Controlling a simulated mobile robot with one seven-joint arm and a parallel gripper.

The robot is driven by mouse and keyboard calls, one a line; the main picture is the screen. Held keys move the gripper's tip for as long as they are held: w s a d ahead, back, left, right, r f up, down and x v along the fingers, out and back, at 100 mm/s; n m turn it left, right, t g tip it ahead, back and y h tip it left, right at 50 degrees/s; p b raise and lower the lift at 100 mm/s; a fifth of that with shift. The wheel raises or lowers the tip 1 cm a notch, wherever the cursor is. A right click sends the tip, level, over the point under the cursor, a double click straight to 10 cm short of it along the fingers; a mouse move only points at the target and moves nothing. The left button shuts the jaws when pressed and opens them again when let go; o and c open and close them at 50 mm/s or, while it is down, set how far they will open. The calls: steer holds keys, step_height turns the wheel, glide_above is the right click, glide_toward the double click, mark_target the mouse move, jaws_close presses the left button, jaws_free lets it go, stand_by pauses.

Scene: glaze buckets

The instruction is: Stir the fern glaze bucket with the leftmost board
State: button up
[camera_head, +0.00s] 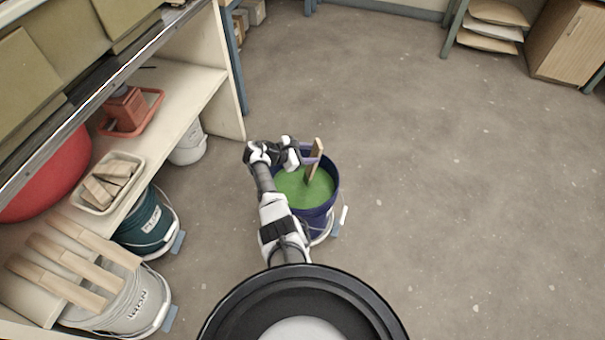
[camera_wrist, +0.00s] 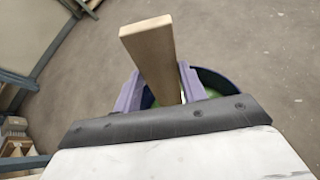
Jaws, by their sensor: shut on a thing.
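A dark blue bucket (camera_head: 316,217) full of green glaze (camera_head: 290,188) stands on the floor in front of me. My gripper (camera_head: 312,158) is over the bucket, shut on a wooden board (camera_head: 316,149). The board is nearly upright, with its lower end in the green glaze. In the wrist view the board (camera_wrist: 152,62) rises between the two purple fingers (camera_wrist: 158,88), and a little green shows behind them. Several other boards (camera_head: 70,262) lie side by side at the lower left, across a pale bucket (camera_head: 125,300) with lettering. I cannot read a glaze name on the blue bucket.
A teal bucket (camera_head: 148,222) and a white bucket (camera_head: 188,150) stand at the left by the shelf (camera_head: 185,85). The shelf holds a tray of wooden blocks (camera_head: 108,183) and a red tray (camera_head: 133,112). The floor to the right is clear.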

steer(key=s+d+r+p, duration=0.1)
steer(key=s+r+p, duration=0.2)
steer(key=r, duration=0.6)
steer(key=s+r+p, duration=0.3)
steer(key=r+p, duration=0.2)
steer(key=r, duration=0.5)
steer(key=shift+d+r, duration=0.25)
steer(key=shift+d, duration=0.1)
stand_by(0.5)
stand_by(0.8)
step_height(320, 180, up, 5)
stand_by(0.5)
steer(key=shift+s+a, duration=0.1)
